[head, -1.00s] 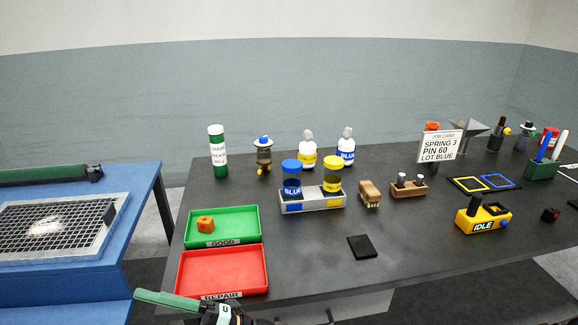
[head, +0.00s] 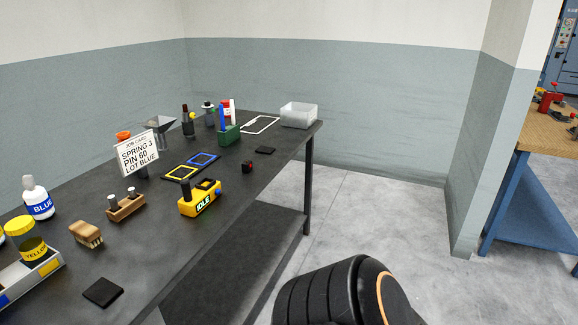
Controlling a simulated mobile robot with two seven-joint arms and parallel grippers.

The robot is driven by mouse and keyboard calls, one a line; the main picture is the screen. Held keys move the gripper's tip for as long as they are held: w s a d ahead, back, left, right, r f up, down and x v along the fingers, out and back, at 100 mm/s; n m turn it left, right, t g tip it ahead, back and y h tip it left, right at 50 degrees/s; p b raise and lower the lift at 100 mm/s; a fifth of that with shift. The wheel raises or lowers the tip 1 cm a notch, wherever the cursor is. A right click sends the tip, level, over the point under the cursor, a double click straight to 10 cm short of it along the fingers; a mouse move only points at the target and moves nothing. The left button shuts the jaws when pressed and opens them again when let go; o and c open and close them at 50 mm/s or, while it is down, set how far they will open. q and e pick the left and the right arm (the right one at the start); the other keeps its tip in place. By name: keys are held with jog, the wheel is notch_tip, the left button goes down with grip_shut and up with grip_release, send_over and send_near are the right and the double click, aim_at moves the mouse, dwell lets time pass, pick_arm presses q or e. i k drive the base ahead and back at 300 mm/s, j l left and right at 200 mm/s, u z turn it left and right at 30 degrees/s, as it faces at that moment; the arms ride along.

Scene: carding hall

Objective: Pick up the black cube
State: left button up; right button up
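A small black cube (head: 247,167) with a red mark on its face sits on the dark table (head: 150,245), near its right-hand edge. It stands to the right of the yellow IDLE device (head: 200,198), apart from it. Neither of my grippers is in view. Only a thick black link of my own arm shows at the bottom, right of centre, well away from the cube.
Near the cube are a flat black pad (head: 265,150), a green pen holder (head: 229,134) and blue and yellow square frames (head: 203,160). A white bin (head: 299,115) stands at the far corner. Floor (head: 390,210) right of the table is clear.

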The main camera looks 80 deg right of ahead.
aim_at(247, 167)
jog(key=z, duration=1.5)
jog(key=i+z, duration=0.25)
jog(key=z, duration=0.15)
jog(key=i+j+z, duration=0.15)
jog(key=z, duration=0.25)
jog(key=i+l+u, duration=0.1)
jog(key=u, duration=0.55)
jog(key=i+l+u, duration=0.2)
jog(key=l+u, duration=0.15)
jog(key=l, duration=0.2)
jog(key=i+l+u, duration=0.2)
jog(key=l, duration=0.5)
jog(key=i+l+u, duration=0.15)
jog(key=l, duration=0.35)
